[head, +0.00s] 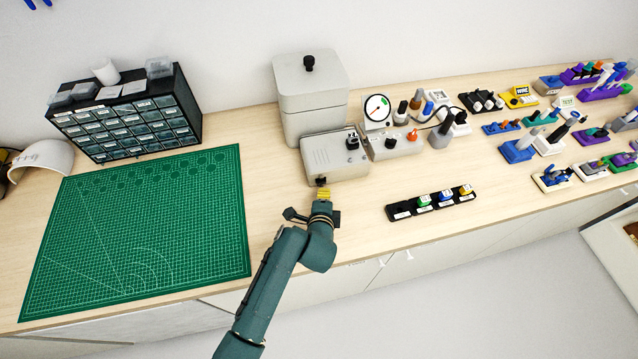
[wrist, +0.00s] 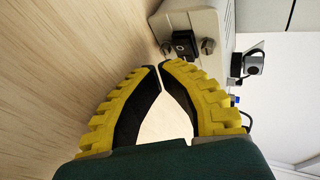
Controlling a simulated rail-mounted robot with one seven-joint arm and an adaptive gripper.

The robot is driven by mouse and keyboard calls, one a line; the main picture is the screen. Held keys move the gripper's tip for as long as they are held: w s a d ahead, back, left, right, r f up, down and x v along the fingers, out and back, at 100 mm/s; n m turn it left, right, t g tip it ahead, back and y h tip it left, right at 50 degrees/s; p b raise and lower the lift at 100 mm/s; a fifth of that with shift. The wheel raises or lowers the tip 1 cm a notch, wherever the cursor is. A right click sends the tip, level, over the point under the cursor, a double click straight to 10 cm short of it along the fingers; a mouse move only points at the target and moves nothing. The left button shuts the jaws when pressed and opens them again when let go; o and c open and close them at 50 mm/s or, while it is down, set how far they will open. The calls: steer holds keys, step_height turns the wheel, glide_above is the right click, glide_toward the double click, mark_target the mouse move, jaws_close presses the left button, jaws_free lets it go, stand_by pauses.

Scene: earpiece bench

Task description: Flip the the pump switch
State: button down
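The pump switch is a small black rocker (wrist: 184,43) on the end face of a light grey box (wrist: 207,22) in the wrist view, between two round metal fittings. In the head view the grey box (head: 328,151) stands at the middle of the bench, its front low and facing my gripper. My gripper (head: 323,189) is right in front of that face. In the wrist view the yellow-and-black fingers (wrist: 161,67) meet at their tips, with nothing between them. The tips are close to the switch and appear just short of it. The head view does not show the rocker's position clearly.
A grey lidded canister (head: 312,97) stands behind the box, and a gauge unit (head: 390,143) to its right. A black tray with coloured pieces (head: 400,211) lies at right front. A green mat (head: 145,230) covers the left. Small tools crowd the far right.

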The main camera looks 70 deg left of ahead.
steer(key=shift+a, duration=0.15)
stand_by(0.6)
steer(key=shift+a, duration=0.3)
steer(key=shift+a, duration=0.3)
stand_by(0.5)
steer(key=shift+d, duration=0.15)
steer(key=shift+d+p, duration=0.45)
steer(key=shift+d, duration=0.15)
steer(key=shift+w+d+p, duration=0.15)
steer(key=shift+d+p, duration=0.3)
steer(key=shift+d, duration=2.05)
